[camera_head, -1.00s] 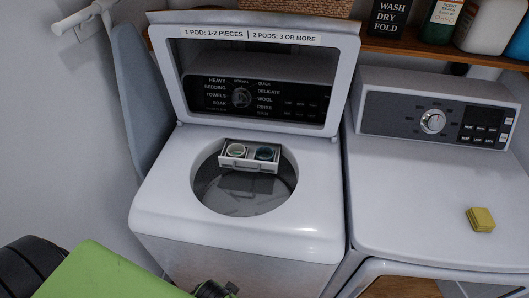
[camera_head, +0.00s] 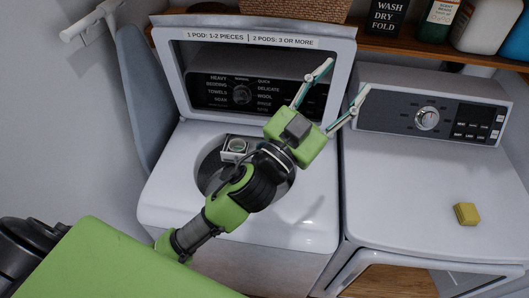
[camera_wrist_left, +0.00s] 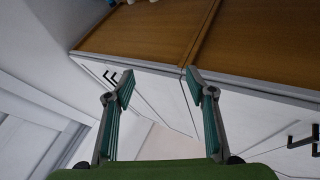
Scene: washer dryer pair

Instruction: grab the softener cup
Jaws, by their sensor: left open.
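A small dispenser drawer (camera_head: 222,155) sits at the back of the open washer's round opening. A light-rimmed cup (camera_head: 237,146) shows in its left half. The right half is hidden behind my left arm; I cannot tell which cup holds softener. My left gripper (camera_head: 347,76) is open and empty, raised above the washer's right side, its fingers pointing up and right, away from the drawer. In the left wrist view the open fingers (camera_wrist_left: 160,80) have nothing between them, and no cup shows there. My right gripper is out of view.
The washer's raised lid (camera_head: 262,41) stands behind my gripper. The dryer (camera_head: 405,185) is to the right, with a yellow block (camera_head: 466,214) on its mostly clear top. Bottles stand on a wooden shelf (camera_head: 415,48). White cabinets (camera_wrist_left: 150,95) show in the wrist view.

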